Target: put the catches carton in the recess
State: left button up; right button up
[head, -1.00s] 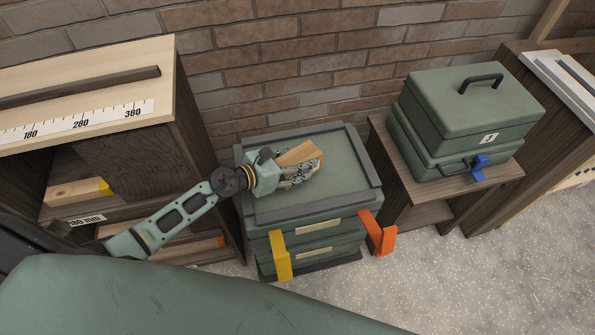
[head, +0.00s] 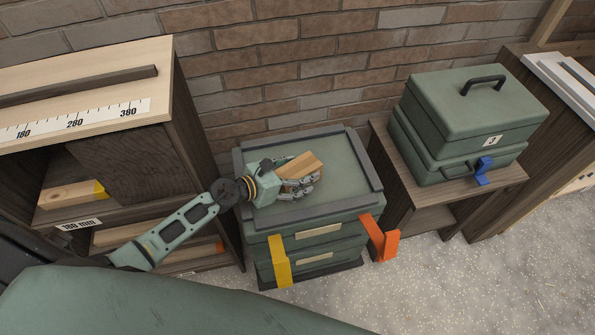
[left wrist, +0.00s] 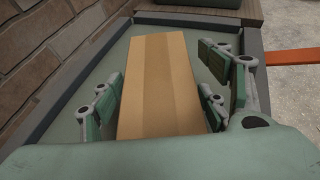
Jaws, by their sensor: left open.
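The catches carton is a plain tan box (head: 303,165) at the top of the green stacked case in the head view; no lettering is readable. It also shows in the left wrist view (left wrist: 158,80). The recess is the green sunken top (head: 335,162) inside the dark raised rim. The carton is over this area and appears to lie on it, though the hand hides its near underside. My left gripper (head: 297,179) is open, its fingers on both sides of the carton, as the left wrist view (left wrist: 160,98) also shows. My right gripper is not in view.
A shelf unit (head: 190,130) with a ruler strip stands at the left. A brick wall (head: 300,65) is behind. A green handled case (head: 470,105) sits on a wooden stand at the right.

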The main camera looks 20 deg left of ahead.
pick_arm(q)
jog(key=shift+r, duration=0.1)
jog(key=shift+s+a+r, duration=0.1)
jog(key=shift+s, duration=0.05)
jog(key=v, duration=1)
jog(key=shift+s+a, duration=0.2)
jog(key=shift+s, duration=0.1)
jog(key=shift+s+a+r, duration=0.25)
jog(key=shift+s, duration=0.1)
